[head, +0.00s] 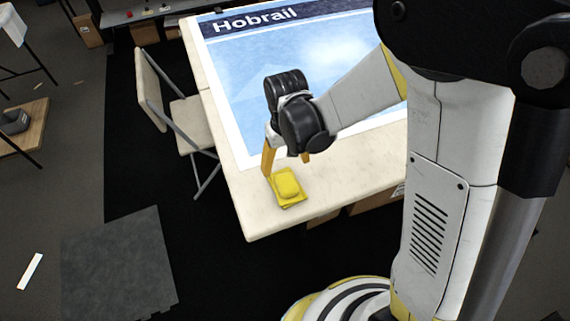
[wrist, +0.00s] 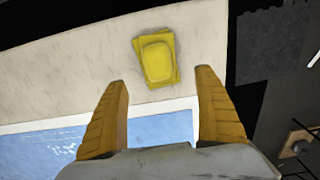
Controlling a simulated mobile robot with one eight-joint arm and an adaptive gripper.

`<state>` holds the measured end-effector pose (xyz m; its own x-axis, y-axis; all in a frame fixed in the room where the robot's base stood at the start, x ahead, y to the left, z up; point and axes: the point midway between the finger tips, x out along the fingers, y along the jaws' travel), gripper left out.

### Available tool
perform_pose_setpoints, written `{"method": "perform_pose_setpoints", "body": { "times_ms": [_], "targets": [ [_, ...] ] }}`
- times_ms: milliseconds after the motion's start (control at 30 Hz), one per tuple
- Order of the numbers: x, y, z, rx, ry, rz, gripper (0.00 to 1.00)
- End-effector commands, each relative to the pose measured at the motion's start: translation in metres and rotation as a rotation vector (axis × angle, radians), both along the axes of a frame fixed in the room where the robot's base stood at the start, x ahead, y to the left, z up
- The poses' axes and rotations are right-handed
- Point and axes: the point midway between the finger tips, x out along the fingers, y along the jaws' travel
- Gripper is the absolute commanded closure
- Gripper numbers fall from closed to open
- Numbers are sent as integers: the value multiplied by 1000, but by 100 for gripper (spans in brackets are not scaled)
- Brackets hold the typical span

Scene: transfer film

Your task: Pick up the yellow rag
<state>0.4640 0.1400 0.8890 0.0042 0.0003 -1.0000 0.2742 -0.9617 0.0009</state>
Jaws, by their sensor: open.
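The yellow rag (head: 288,187) lies folded on the pale tabletop near its front corner in the head view. In the wrist view the rag (wrist: 156,60) lies flat beyond the fingertips, between their lines and a little left of centre. My gripper (head: 287,165) is just behind the rag in the head view, fingers pointing down. In the wrist view my gripper (wrist: 161,77) has its two orange fingers wide apart with nothing between them. The fingers do not visibly touch the rag.
The table (head: 258,222) has a blue printed sheet (head: 245,100) marked "Hobrail" over most of it. A folding chair (head: 180,115) stands at its left side. The bare table strip around the rag is clear. The table edge is close to the rag.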

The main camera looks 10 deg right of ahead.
Motion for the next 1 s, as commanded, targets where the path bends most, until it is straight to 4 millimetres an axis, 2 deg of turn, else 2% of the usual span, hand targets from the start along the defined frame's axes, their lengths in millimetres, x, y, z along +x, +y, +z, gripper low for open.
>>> {"method": "perform_pose_setpoints", "body": {
  "times_ms": [167,333,567,800,1000],
  "targets": [
    [0,1,-21,-2,7,3,19],
    [0,1,-50,-1,5,2,19],
    [2,-1,-70,-1,5,2,19],
    [5,-4,-108,-1,5,3,19],
    [5,-4,-110,-1,4,3,19]
  ]
}}
